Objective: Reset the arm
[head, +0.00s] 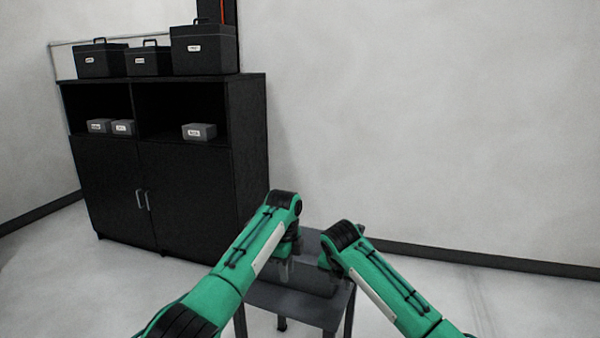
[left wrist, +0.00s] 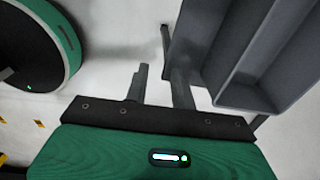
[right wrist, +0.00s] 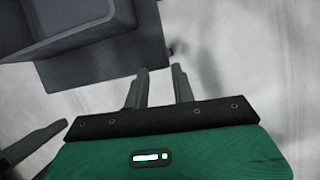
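My left gripper (head: 284,270) hangs fingers-down at the left side of a small dark grey table (head: 290,302). In the left wrist view its two fingers (left wrist: 160,88) are apart with nothing between them, beside the table's edge. My right gripper (head: 326,264) is at the right part of the table, partly hidden by its own arm. In the right wrist view its fingers (right wrist: 159,88) are apart and empty, near the table edge. A grey open box (head: 305,277) is on the table, partly hidden behind my arms; it also shows in the right wrist view (right wrist: 60,45).
A black cabinet (head: 190,195) stands against the wall at the left. Its open shelves hold small grey boxes (head: 198,131), and dark cases with handles (head: 203,48) stand on top. The floor right of the table (head: 510,300) is clear.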

